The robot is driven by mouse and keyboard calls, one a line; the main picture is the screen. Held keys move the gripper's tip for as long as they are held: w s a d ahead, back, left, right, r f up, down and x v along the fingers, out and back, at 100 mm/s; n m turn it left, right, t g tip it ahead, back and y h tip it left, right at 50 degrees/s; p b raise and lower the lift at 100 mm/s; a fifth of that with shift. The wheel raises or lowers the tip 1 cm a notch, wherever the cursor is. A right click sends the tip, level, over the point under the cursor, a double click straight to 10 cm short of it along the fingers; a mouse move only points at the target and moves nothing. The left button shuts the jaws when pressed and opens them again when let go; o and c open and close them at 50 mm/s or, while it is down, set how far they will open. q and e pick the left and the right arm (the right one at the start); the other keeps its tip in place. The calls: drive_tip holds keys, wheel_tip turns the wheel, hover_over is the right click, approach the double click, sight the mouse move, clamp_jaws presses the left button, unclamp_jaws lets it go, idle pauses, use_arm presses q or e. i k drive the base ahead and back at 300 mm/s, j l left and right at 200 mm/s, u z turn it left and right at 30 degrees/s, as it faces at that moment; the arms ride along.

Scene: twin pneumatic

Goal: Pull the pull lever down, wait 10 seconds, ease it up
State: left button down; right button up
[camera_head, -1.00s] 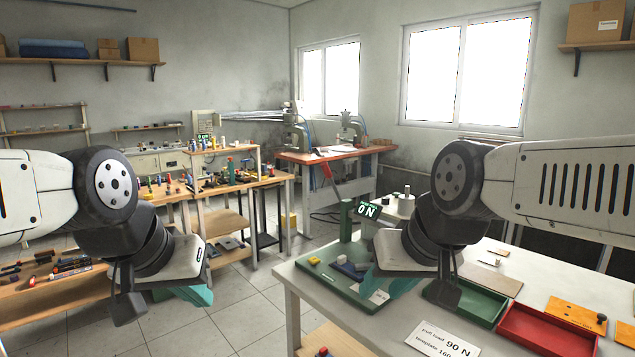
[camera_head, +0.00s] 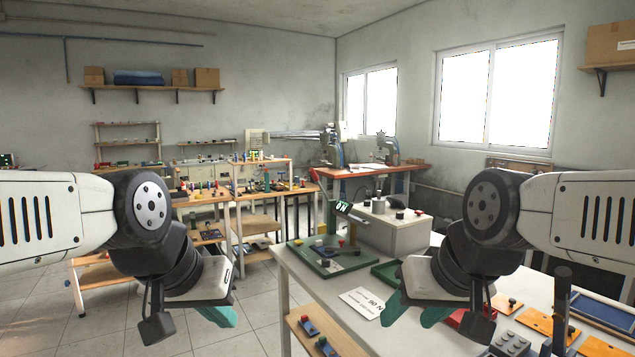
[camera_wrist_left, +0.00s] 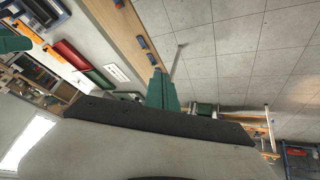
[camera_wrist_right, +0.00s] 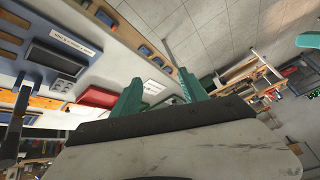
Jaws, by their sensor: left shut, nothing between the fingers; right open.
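My right gripper (camera_head: 412,308) is over the table's near part. Its teal fingers are apart with nothing between them in the right wrist view (camera_wrist_right: 160,93). Neither gripper touches the board.
A grey box (camera_head: 398,233) with black knobs stands behind the board. A white card (camera_head: 364,302), green tray (camera_head: 386,272), grey block (camera_head: 509,344) and dark upright post (camera_head: 562,300) are on the table. A wooden-top bench (camera_head: 352,170) with presses stands behind. Floor (camera_head: 180,325) left is open.

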sight(312, 172)
drive_tip(key=z, duration=0.5)
drive_tip(key=i+j+z, duration=0.4)
drive_tip(key=j, duration=0.25)
drive_tip(key=i+j+z, duration=0.2)
drive_tip(key=j, duration=0.15)
drive_tip(key=i+j, duration=0.15)
drive_tip(key=j, duration=0.2)
drive_tip(key=i+j, duration=0.15)
drive_tip(key=j, duration=0.2)
drive_tip(key=i+j+z, duration=0.1)
drive_tip(key=j, duration=0.2)
drive_tip(key=i+j, duration=0.15)
drive_tip(key=j, duration=0.2)
drive_tip(key=i+j, duration=0.15)
drive_tip(key=j, duration=0.2)
drive_tip(key=i+j, duration=0.15)
drive_tip(key=j, duration=0.2)
drive_tip(key=z, duration=0.05)
